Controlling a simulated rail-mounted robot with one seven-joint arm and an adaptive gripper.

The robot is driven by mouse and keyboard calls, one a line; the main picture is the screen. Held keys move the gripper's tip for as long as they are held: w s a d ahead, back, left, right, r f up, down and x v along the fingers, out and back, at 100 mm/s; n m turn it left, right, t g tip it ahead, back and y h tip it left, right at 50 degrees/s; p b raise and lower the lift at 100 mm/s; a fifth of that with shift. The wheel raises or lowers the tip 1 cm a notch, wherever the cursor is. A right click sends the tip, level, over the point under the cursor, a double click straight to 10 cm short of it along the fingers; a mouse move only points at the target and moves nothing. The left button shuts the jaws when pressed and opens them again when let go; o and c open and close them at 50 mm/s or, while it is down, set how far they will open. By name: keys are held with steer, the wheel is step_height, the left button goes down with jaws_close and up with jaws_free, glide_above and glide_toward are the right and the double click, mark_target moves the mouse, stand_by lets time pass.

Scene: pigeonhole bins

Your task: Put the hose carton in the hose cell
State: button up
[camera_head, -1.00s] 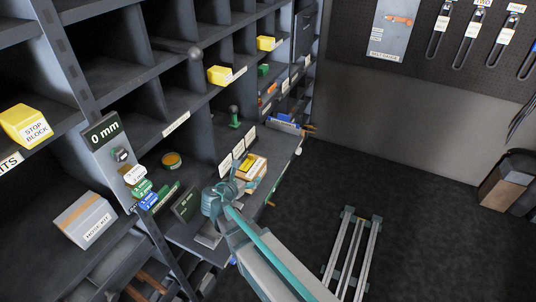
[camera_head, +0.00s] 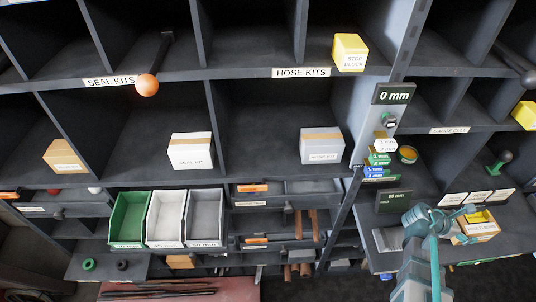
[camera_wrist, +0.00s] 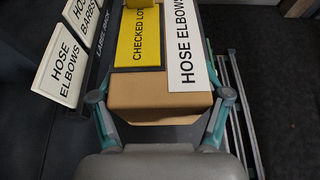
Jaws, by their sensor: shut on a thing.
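My gripper (camera_wrist: 160,98) is shut on a brown carton (camera_wrist: 160,100) with a white HOSE ELBOWS label and a yellow CHECKED LOT label. One finger is on each side of it. In the head view this carton (camera_head: 478,228) is at the lower right, beside my gripper (camera_head: 447,222), at the lower ledge; I cannot tell whether it touches the ledge. A grey carton marked HOSE KIT (camera_head: 321,147) sits in a middle-row cell. A HOSE KITS label (camera_head: 301,72) is on the shelf edge above that cell (camera_head: 260,150).
A white SEAL KIT carton (camera_head: 191,152) stands in the cell to the left. A yellow stop block (camera_head: 350,52) sits above. An orange ball on a rod (camera_head: 147,85) juts out front. Label cards (camera_wrist: 62,66) stand left of the held carton. A 0 mm sign (camera_head: 394,94) is on the upright.

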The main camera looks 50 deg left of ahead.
steer(key=shift+r, duration=0.1)
steer(key=shift+n+t+y, duration=0.6)
steer(key=shift+n+y, duration=0.2)
steer(key=d+r, duration=0.1)
steer(key=r, duration=0.3)
steer(key=w+d+r, duration=0.1)
steer(key=r, duration=0.3)
steer(key=d+r, duration=0.2)
steer(key=r, duration=0.2)
steer(key=shift+w+d+r, duration=0.1)
steer(key=shift+w+r, duration=0.05)
steer(key=shift+w, duration=0.05)
steer(key=s+d+r+n+t+y, duration=0.1)
steer(key=d+r+n+y, duration=0.1)
steer(key=r, duration=1.2)
steer(key=shift+d+r+n+y, duration=0.3)
steer(key=shift+d+y, duration=0.1)
steer(key=shift+d, duration=0.4)
steer(key=shift+d+r, duration=0.1)
steer(key=shift+r, duration=0.25)
steer(key=shift+s, duration=0.1)
